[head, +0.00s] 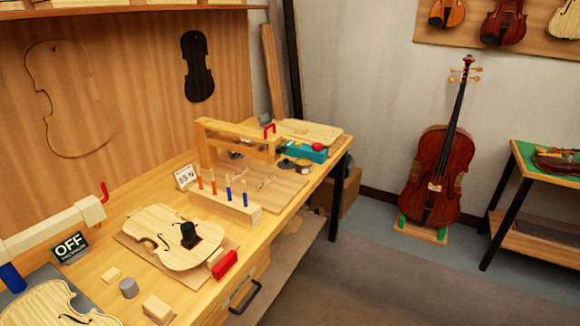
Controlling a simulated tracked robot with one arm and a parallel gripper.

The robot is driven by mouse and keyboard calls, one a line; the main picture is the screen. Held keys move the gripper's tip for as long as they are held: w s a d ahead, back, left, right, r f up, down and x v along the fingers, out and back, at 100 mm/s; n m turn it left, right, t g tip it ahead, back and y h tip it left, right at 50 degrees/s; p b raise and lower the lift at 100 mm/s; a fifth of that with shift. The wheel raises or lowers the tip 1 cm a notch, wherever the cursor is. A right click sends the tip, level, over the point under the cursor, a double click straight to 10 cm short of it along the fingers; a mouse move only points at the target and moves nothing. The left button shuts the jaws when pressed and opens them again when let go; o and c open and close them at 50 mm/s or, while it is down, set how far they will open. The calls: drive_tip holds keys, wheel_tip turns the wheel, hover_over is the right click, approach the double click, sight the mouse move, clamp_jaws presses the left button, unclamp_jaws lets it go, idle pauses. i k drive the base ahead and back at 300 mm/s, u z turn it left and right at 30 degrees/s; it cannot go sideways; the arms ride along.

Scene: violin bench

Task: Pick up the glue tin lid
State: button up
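A small dark disc (286,163), which looks like the glue tin lid, lies flat toward the far end of the workbench. A small round tin (304,166) with a dark top stands just to its right. Both are small in the picture, so I cannot tell whether the tin is open or whether they touch. My gripper is not in view.
The workbench (262,226) carries a wooden frame (236,139) left of the disc, a teal box (304,152) behind it, and a tool block (226,208) nearer. A violin plate (160,226) lies in front. Open floor (400,270) lies right; a cello (444,175) stands beyond.

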sight(285, 164)
drive_tip(key=z, duration=0.05)
drive_tip(key=i, duration=1)
drive_tip(key=z, duration=0.35)
drive_tip(key=k, duration=0.45)
drive_tip(key=z, duration=0.8)
drive_tip(key=k, duration=0.85)
drive_tip(key=z, duration=0.55)
drive_tip(key=i, duration=2)
drive_tip(key=u, duration=0.7)
drive_tip(key=i, duration=1.25)
drive_tip(key=u, duration=0.4)
